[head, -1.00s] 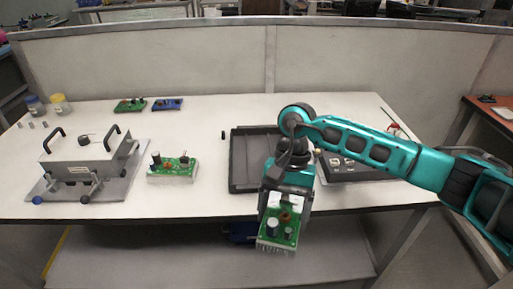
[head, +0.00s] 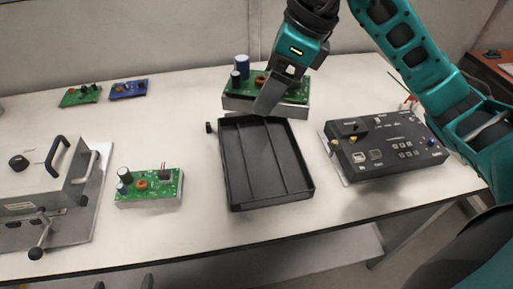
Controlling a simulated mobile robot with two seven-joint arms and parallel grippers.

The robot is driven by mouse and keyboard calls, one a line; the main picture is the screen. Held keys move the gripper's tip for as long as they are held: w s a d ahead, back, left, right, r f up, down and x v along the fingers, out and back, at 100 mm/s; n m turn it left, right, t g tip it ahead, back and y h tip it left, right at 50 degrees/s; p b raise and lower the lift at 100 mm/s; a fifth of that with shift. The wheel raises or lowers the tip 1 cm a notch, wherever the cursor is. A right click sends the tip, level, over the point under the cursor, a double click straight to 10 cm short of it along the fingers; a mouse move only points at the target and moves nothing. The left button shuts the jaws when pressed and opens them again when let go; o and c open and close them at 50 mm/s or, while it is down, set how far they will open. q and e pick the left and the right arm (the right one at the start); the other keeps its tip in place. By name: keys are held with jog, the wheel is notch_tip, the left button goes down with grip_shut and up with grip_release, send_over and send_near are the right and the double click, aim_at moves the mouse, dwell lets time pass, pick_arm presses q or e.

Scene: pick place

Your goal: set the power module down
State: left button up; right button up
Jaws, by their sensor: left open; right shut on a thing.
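The power module (head: 235,103), a green circuit board with dark capacitors and a copper coil on a pale metal base, is held roughly level over or just behind the far end of the black tray (head: 305,188). My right gripper (head: 270,98) is shut on it, and its finger hides part of the board. The gap below the module cannot be judged exactly. The tray's visible slots are empty. My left gripper (head: 123,284) barely shows at the bottom edge as two dark fingertips set apart, with nothing between them.
A similar green module (head: 150,190) sits left of the tray. A metal fixture (head: 75,190) with black handles stands at far left. A black test box (head: 385,150) lies right of the tray. A green board (head: 80,96) and a blue board (head: 128,90) lie at the back left.

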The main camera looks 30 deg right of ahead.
notch_tip(320, 180, down, 15)
jog(key=b, duration=0.2)
jog(key=shift+s+b, duration=0.1)
jog(key=shift+b, duration=0.2)
jog(key=shift+f, duration=0.4)
notch_tip(320, 180, down, 4)
jog(key=shift+r+b, duration=0.2)
jog(key=shift+b, duration=0.2)
pick_arm(q)
jog(key=shift+w+d+f, duration=0.4)
jog(key=shift+d+f, duration=0.1)
jog(key=shift+d, duration=0.25)
pick_arm(e)
jog(key=shift+f, duration=0.1)
jog(key=o, duration=0.8)
jog(key=shift+f, duration=0.25)
pick_arm(q)
jog(key=shift+f+h, duration=0.1)
jog(key=shift+h, duration=0.2)
pick_arm(e)
jog(key=o, duration=0.4)
jog(key=shift+r, duration=0.1)
jog(key=shift+c, duration=0.2)
